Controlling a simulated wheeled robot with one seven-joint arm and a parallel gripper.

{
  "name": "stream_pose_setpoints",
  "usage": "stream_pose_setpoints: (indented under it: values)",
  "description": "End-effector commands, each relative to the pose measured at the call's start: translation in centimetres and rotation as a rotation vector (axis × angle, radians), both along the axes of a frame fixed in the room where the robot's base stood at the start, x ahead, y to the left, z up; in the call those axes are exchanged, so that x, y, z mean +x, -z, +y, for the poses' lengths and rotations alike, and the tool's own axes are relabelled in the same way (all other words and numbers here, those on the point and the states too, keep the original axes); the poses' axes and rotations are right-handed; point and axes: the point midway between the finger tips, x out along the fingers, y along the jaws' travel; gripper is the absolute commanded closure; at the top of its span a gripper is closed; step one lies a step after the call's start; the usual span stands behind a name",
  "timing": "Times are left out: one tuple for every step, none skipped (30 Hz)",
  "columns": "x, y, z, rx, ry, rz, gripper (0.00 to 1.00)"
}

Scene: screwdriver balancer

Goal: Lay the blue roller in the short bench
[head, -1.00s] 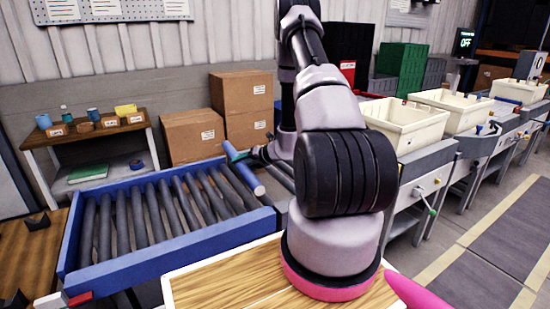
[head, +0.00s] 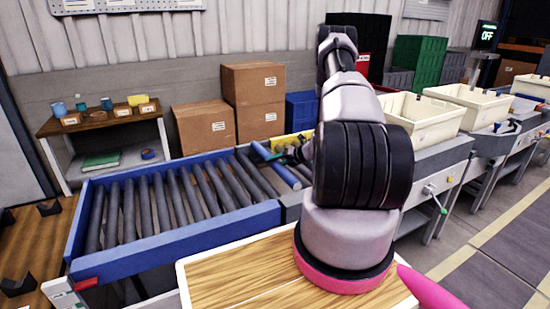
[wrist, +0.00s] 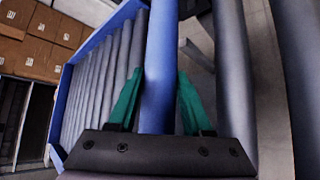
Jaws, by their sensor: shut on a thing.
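The blue roller (head: 284,175) slants over the right end of the roller conveyor in the head view. My gripper (head: 288,156) is shut on it; the black and pale links of my arm partly hide the hand. In the wrist view the blue roller (wrist: 160,65) runs lengthwise between the green fingers of my gripper (wrist: 160,105). I cannot tell how high it is above the grey rollers. A low wooden bench (head: 42,240) with black V-shaped rests (head: 48,208) at the left edge looks like the short bench. Its near part is cut off by the frame.
The blue-framed conveyor (head: 180,232) with several grey rollers lies between the bench and my gripper. Cardboard boxes (head: 252,95) and a shelf (head: 100,124) with small items stand behind. Cream bins (head: 410,118) on grey stations stand at the right.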

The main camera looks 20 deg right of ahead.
Motion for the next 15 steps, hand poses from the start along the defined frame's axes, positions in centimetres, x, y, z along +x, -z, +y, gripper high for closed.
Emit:
stream_pose_setpoints:
  values:
    - [0.0,0.5,0.0,0.001,0.001,-0.001,1.0]
    - [0.0,0.8,0.0,0.001,0.001,-0.001,1.0]
    - [0.0,1.2,0.0,0.002,0.002,-0.001,1.0]
    - [0.0,1.5,0.0,0.002,0.002,-0.001,1.0]
    - [0.0,1.7,0.0,0.002,0.002,-0.001,1.0]
    - [0.0,2.1,0.0,0.002,0.002,-0.001,1.0]
    - [0.0,2.4,0.0,0.002,0.002,-0.001,1.0]
    - [0.0,2.7,0.0,0.001,0.001,-0.001,1.0]
    - [0.1,3.0,0.0,0.001,0.001,-0.001,1.0]
    - [0.1,3.2,0.0,0.001,0.001,-0.002,1.0]
    - [0.1,3.4,0.0,0.001,0.001,-0.002,1.0]
    - [0.1,3.7,0.0,0.001,0.001,-0.001,1.0]
    - [0.0,3.9,0.0,0.001,0.001,-0.001,1.0]
    - [0.0,4.1,0.0,0.001,0.001,-0.001,1.0]
    - [0.0,4.3,0.0,0.001,0.002,-0.001,1.0]
